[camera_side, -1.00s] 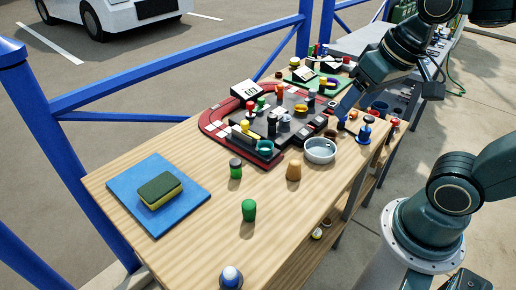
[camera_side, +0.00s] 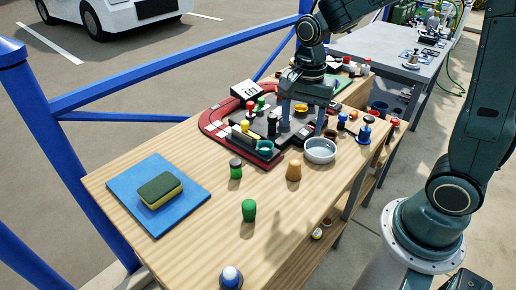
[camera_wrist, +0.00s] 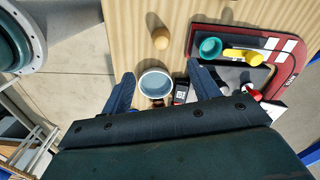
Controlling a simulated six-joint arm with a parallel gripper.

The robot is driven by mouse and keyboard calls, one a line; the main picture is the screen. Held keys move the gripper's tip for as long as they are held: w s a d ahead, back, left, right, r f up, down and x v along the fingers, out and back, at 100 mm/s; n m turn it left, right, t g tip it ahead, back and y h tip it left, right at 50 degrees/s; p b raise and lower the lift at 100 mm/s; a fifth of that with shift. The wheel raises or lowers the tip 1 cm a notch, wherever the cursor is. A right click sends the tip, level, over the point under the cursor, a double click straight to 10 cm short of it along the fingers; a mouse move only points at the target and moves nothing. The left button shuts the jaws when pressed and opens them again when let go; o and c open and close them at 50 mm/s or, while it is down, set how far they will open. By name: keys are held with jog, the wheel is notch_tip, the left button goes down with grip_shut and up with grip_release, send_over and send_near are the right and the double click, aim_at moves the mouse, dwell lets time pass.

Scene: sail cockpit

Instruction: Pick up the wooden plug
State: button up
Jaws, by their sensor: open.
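The wooden plug (camera_side: 294,170) is a small tan, rounded peg standing upright on the wooden table, just left of and nearer than a metal bowl in the side view. In the wrist view the wooden plug (camera_wrist: 161,38) stands on the bare tabletop, beyond the bowl. My gripper (camera_side: 302,125) is open and points down over the far part of the table, behind the bowl and apart from the plug. In the wrist view my gripper (camera_wrist: 164,82) shows its two blue-grey fingers spread wide, with the bowl seen between them. Nothing is held.
The metal bowl (camera_side: 320,151) stands close to the plug. A red-edged dark board (camera_side: 262,156) with several small parts lies behind. Green pegs (camera_side: 249,210) and a blue mat (camera_side: 125,205) with a sponge (camera_side: 160,190) are nearer. The table between plug and front is mostly clear.

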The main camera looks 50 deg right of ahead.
aim_at(295, 162)
jog(key=shift+w+f+m, duration=0.15)
jog(key=shift+f+m, duration=0.1)
jog(key=shift+m, duration=0.05)
jog(key=shift+f, duration=0.1)
jog(key=shift+f, duration=4.2)
jog(key=shift+w+f, duration=0.1)
jog(key=shift+f, duration=2.5)
jog(key=c, duration=1.1)
